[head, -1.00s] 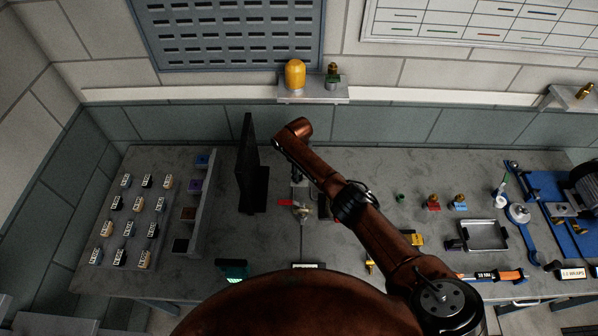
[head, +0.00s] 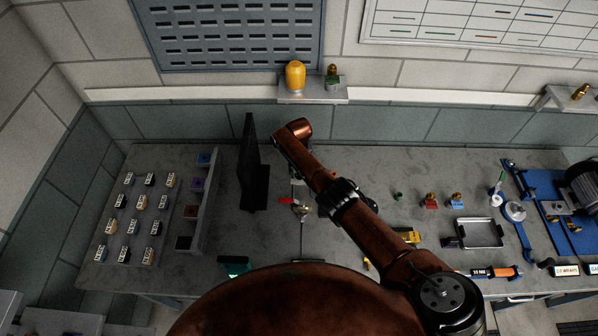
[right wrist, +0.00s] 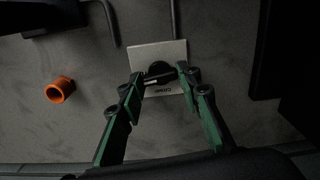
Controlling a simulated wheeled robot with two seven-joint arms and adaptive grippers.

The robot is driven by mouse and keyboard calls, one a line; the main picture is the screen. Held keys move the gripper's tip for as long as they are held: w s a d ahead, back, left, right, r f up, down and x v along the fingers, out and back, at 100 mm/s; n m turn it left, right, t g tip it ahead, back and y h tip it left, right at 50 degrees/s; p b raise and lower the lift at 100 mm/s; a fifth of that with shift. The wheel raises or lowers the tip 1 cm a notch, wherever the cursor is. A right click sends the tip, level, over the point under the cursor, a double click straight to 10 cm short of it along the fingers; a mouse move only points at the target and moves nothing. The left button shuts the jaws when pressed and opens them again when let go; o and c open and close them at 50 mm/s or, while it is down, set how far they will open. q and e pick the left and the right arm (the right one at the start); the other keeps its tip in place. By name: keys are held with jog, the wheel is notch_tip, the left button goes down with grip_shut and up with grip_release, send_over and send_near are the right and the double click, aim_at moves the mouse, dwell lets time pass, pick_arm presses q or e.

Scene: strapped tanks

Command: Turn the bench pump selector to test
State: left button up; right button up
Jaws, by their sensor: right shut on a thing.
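The pump selector is a black knob (right wrist: 160,72) on a pale square plate (right wrist: 152,51) in the right wrist view. Small lettering shows on the plate below the knob, too small to read surely. My right gripper (right wrist: 164,79) has its green-padded fingers at either side of the knob and is shut on it. The knob's grip bar lies roughly sideways in that view. In the head view my right arm reaches over the bench and hides the selector and fingertips. My left gripper is not in view.
A dark upright panel (head: 249,165) stands left of my right arm. A red-handled fitting (head: 286,200) is beside the arm. An orange ring (right wrist: 60,90) lies left of the plate. A metal tray (head: 480,233) and small parts sit to the right.

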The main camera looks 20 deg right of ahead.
jog(key=shift+r+m, duration=0.1)
jog(key=shift+m, duration=0.6)
jog(key=shift+w, duration=0.1)
jog(key=o, duration=1.2)
jog(key=shift+c, duration=0.2)
notch_tip(320, 180, up, 12)
jog(key=shift+d, duration=0.1)
